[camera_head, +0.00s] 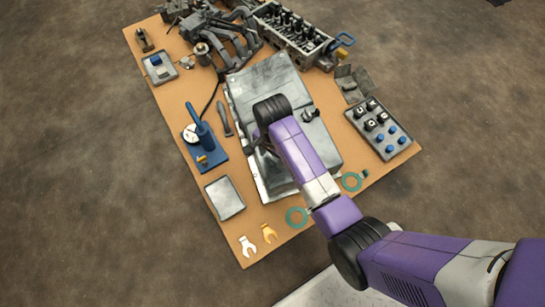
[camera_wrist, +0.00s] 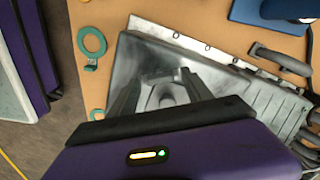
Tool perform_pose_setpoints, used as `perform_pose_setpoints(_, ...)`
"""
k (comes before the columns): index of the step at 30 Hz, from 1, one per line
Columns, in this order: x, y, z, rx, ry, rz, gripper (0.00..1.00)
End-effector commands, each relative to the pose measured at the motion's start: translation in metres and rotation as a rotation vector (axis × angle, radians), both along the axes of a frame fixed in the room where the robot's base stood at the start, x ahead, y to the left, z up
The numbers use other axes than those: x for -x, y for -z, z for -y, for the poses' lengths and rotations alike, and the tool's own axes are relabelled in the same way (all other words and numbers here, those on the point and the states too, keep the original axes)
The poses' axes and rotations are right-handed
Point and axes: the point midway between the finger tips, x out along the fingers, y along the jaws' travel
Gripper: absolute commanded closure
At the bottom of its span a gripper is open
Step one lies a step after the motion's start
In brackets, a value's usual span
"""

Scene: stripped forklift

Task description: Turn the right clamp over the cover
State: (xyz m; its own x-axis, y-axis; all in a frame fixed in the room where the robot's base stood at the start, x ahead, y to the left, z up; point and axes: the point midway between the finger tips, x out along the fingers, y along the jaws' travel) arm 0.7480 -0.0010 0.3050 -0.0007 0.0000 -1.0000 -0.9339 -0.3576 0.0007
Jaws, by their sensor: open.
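The grey metal cover (camera_head: 266,80) lies in the middle of the workbench, partly hidden by my arm. It also shows in the wrist view (camera_wrist: 150,55). A small dark clamp-like part (camera_head: 310,115) sits at the right of the cover in the head view; I take it for the right clamp, but its turn angle is too small to tell. My gripper (camera_head: 258,146) is over the left part of the cover, apart from that part. In the wrist view my gripper (camera_wrist: 160,88) has its fingers spread. A grey rounded shape shows between them; I cannot tell what it is.
A blue stand with a gauge (camera_head: 207,145), a dark handle (camera_head: 223,120) and an empty tray (camera_head: 225,198) lie left of the cover. A tray of knobs (camera_head: 382,128) is at right. An engine head (camera_head: 292,35) stands behind.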

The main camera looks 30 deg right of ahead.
Motion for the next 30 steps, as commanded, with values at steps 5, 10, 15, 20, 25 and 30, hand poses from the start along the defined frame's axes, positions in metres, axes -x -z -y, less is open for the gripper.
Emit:
perform_pose_setpoints(5,-0.0003,0.0019,0.0,0.0,0.0,0.001,0.42)
perform_pose_setpoints(10,-0.0003,0.0017,0.0,0.0,-0.001,0.001,0.52)
perform_pose_setpoints(15,-0.0002,0.0016,0.0,0.0,-0.001,0.001,0.85)
perform_pose_setpoints(20,0.0,0.0015,0.0001,0.0,-0.001,0.0,1.0)
perform_pose_setpoints(25,0.0002,0.0,0.0001,0.0,-0.02,-0.001,1.0)
perform_pose_setpoints(30,0.0003,-0.0026,0.0007,0.0,-0.082,-0.002,1.0)
